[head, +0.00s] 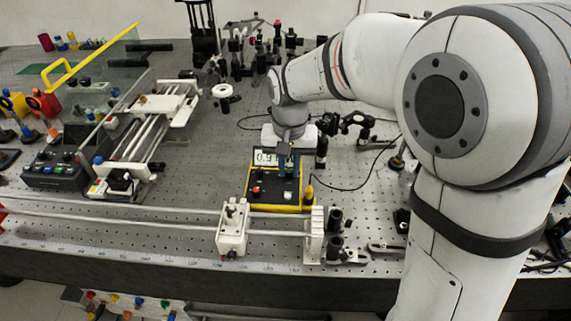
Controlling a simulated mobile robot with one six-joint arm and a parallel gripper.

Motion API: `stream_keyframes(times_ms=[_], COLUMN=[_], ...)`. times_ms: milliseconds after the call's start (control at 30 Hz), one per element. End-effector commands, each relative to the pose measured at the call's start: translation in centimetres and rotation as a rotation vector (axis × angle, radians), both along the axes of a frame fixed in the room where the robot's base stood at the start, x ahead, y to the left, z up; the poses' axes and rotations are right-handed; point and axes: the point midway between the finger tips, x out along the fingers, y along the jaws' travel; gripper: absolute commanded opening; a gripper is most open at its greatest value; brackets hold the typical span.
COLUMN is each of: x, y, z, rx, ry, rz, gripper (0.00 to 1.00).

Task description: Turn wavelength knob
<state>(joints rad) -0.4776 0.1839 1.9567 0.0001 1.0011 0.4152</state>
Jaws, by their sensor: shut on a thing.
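A yellow-edged black instrument box (271,188) stands on the bench in the middle of the head view. Its display (265,157) reads about 0.9, with the last digits partly covered. A red knob (256,190) sits at its front left. My gripper (288,172) points straight down over the box's right half, just right of the display. Its fingers are shut on a small part there, which looks to be the wavelength knob. The knob itself is mostly hidden by the fingers, so its angle cannot be read.
A rail with white carriages (232,226) runs along the front edge. A slide assembly (150,125) and a dark control box (58,172) stand at left. Optical mounts (355,124) and a cable (350,186) lie right of the box. Bare perforated bench (205,165) shows to its left.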

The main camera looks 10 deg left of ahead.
Motion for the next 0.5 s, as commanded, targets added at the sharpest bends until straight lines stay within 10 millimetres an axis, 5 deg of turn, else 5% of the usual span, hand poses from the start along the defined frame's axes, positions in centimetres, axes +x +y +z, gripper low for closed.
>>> stream_keyframes(times_ms=[500], x=[0.01], y=[0.04], z=[0.02], rx=[0.0], ry=[-0.001], rz=[-0.046], gripper=[0.0])
